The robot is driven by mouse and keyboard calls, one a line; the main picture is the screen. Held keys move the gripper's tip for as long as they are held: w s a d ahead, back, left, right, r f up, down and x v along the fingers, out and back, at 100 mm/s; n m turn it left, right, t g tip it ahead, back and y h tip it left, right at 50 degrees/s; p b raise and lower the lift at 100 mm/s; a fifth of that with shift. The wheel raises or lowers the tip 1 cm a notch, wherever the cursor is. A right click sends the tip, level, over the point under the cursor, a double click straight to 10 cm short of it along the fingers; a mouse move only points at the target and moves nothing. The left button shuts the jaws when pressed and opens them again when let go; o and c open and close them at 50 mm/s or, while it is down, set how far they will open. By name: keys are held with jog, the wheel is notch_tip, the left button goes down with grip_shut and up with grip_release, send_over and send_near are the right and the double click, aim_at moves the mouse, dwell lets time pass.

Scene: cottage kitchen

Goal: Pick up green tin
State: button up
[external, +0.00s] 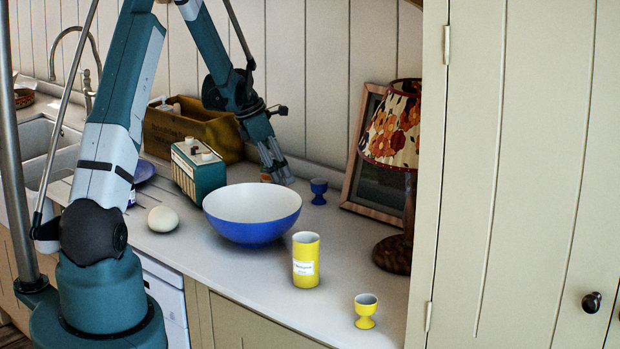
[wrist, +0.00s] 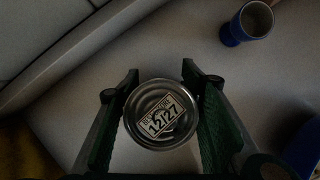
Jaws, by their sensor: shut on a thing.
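My gripper (external: 276,170) is low over the counter at the back, behind the blue bowl and near the wall. In the wrist view, my gripper (wrist: 160,72) has its two fingers on either side of a round tin (wrist: 160,114) and is shut on it. The tin's metal lid faces the camera and carries a printed label with "12/27". Its side wall is hidden in the wrist view, so its green colour does not show there.
A blue egg cup (external: 319,191) stands just right of my gripper. A blue bowl (external: 252,228) is in front, a radio (external: 197,170) and wooden crate (external: 215,132) left.

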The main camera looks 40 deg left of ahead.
notch_tip(320, 180, up, 9)
dwell(0.5)
